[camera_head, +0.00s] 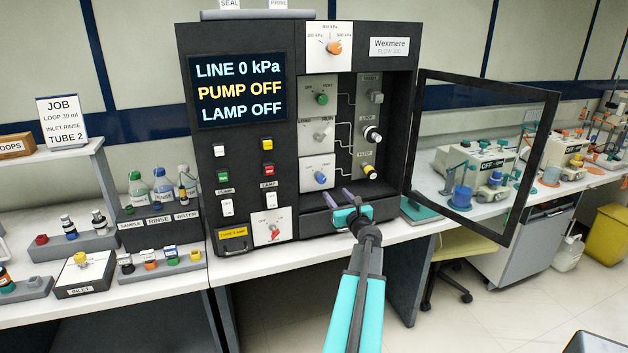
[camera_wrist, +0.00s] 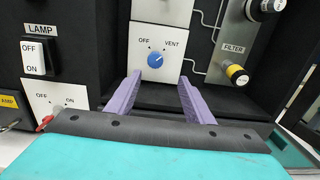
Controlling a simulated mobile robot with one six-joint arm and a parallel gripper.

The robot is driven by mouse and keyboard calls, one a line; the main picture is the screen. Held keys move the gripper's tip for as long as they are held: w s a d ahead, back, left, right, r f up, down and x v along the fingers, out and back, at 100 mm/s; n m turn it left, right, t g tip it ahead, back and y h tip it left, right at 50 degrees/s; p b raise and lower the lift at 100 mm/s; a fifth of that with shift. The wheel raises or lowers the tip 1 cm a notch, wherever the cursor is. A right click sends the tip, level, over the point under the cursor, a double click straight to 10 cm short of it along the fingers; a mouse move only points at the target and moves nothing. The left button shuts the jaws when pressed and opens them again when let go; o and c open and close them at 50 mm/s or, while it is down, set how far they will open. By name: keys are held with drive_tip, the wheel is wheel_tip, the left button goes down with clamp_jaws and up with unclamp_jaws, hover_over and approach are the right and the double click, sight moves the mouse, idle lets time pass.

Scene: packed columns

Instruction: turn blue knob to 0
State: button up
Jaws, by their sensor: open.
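The blue knob (camera_head: 320,177) sits on a white plate low in the machine's open bay. In the wrist view the blue knob (camera_wrist: 155,60) is between the labels OFF at upper left and VENT at upper right; I see no 0 by it. Its exact pointer direction is too small to tell. My gripper (camera_head: 338,196) is open and empty, below and slightly right of the knob in the head view. In the wrist view the purple fingers of my gripper (camera_wrist: 159,78) stand apart, below the knob and not touching it.
A yellow-capped black knob (camera_wrist: 237,75) labelled FILTER is right of the blue knob. A green knob (camera_head: 321,98) is above it. The glass door (camera_head: 545,150) stands open at the right. The LAMP switch (camera_wrist: 38,57) and a red knob (camera_head: 274,232) are at the left.

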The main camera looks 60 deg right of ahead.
sight(323, 181)
drive_tip(key=shift+w+a, duration=0.1)
drive_tip(key=shift+w, duration=0.25)
drive_tip(key=shift+p+x, duration=1.95)
drive_tip(key=shift+x, duration=4.9)
drive_tip(key=shift+w+a, duration=0.15)
drive_tip(key=c, duration=1)
drive_tip(key=shift+d, duration=0.2)
drive_tip(key=shift+c, duration=0.2)
drive_tip(key=shift+a, duration=0.1)
